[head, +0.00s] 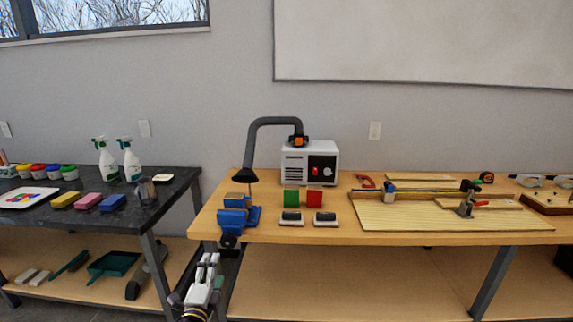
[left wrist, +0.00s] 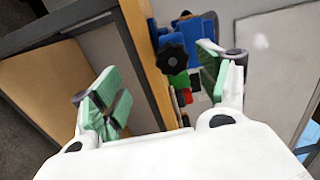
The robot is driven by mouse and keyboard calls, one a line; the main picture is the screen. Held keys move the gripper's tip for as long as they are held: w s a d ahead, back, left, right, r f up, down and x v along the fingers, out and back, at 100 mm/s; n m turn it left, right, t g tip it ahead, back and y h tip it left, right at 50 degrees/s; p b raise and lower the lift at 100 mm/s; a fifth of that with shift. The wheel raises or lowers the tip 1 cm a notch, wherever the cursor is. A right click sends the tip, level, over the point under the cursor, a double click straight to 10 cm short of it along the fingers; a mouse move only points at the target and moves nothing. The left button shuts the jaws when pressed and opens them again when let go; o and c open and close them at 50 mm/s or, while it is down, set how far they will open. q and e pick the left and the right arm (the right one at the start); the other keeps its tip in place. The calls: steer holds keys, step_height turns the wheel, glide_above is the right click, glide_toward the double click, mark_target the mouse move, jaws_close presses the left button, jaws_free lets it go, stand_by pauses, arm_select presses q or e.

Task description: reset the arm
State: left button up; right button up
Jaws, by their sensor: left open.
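My left gripper (head: 208,268) is in front of the wooden workbench (head: 340,236), below its top edge near the left corner. It is open and nothing shows between its fingers. In the left wrist view the gripper (left wrist: 158,85) has its green-padded fingers spread apart. A blue vise (head: 238,217) on the bench corner is just above and beyond the gripper; it also shows in the left wrist view (left wrist: 185,40) with a black knob between the fingertips. The gripper looks apart from it. My right gripper is not in view.
A fume extractor (head: 310,162) with a bent hose stands behind the vise. Red and green blocks (head: 314,198) and two black-and-white items sit beside it. A dark table (head: 150,208) with spray bottles (head: 131,160) is at left. A wooden board (head: 450,216) with clamps lies at right.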

arm_select(q)
steer(key=s+a+f+n+g+y, duration=0.1)
steer(key=s+f+n+g, duration=0.2)
steer(key=f, duration=0.5)
steer(key=s+a+f+n+g, duration=0.1)
steer(key=f+n+g, duration=0.2)
steer(key=f+n, duration=0.35)
steer(key=s+a+f+n+g+y, duration=0.1)
steer(key=s+f+n+g, duration=0.25)
steer(key=f, duration=0.45)
steer(key=s+d+f+n+g+h, duration=0.1)
steer(key=s+d+f+g, duration=0.1)
steer(key=s+f, duration=0.8)
steer(key=s+d+f+n+g+h+p, duration=0.1)
steer(key=s+d+f+g, duration=0.2)
steer(key=s+f, duration=0.7)
steer(key=s+g, duration=0.1)
steer(key=s, duration=0.5)
steer(key=shift+d+f+n+g, duration=0.3)
steer(key=shift+f+g, duration=0.05)
steer(key=shift+f, duration=0.05)
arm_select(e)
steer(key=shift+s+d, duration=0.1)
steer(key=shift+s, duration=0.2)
arm_select(q)
steer(key=shift+s+p, duration=0.15)
steer(key=shift+p, duration=0.35)
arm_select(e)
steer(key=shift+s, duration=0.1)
